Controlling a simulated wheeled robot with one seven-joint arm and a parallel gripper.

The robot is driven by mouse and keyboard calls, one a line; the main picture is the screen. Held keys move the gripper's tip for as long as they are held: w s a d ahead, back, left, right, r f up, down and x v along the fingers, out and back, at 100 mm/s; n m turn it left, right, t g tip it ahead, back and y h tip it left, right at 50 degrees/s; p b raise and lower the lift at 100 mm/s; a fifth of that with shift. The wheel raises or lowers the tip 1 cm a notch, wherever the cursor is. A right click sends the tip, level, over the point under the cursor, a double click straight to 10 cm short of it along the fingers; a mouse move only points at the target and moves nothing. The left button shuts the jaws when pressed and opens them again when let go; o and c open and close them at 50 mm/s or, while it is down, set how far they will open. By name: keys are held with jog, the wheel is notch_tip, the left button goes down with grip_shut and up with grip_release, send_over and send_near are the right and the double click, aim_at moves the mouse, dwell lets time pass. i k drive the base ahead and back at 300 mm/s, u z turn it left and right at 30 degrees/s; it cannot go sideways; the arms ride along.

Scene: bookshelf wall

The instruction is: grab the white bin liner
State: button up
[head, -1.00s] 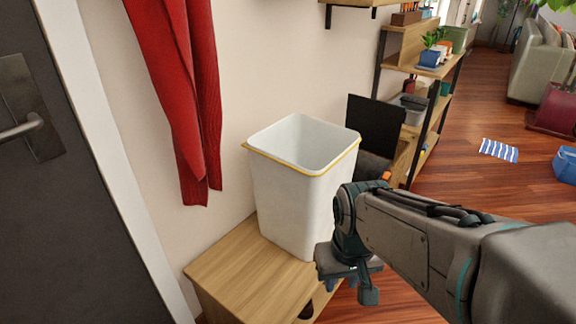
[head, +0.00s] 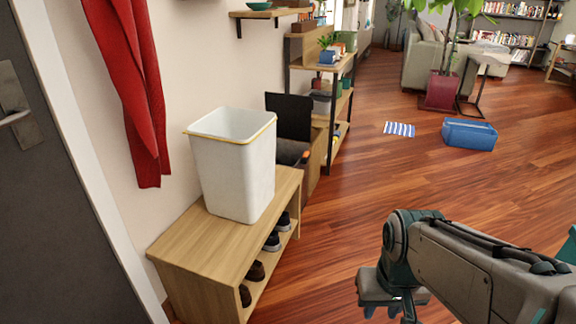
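A white bin (head: 236,165) stands upright on the wooden shoe bench by the wall. A thin yellow edge (head: 265,131) runs along its rim, which may be the liner's edge. The inside is mostly white and I cannot tell the liner apart from the bin wall. My gripper (head: 396,308) is at the bottom right, pointing down over the floor, to the right of the bin and well apart from it. Its fingertips are partly cut off by the picture's lower edge, so its opening is unclear. I see nothing held in it.
The wooden bench (head: 190,240) holds several shoes (head: 257,271) below. A dark chair (head: 290,120) and a shelf unit (head: 335,90) stand behind it. A red cloth (head: 135,90) hangs on the wall. A blue box (head: 469,134) and a striped mat (head: 399,129) lie on open floor.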

aim_at(233, 149)
jog(key=z, duration=0.45)
jog(key=i, duration=1.4)
jog(key=u, duration=1.35)
jog(key=i, duration=0.65)
jog(key=u, duration=0.75)
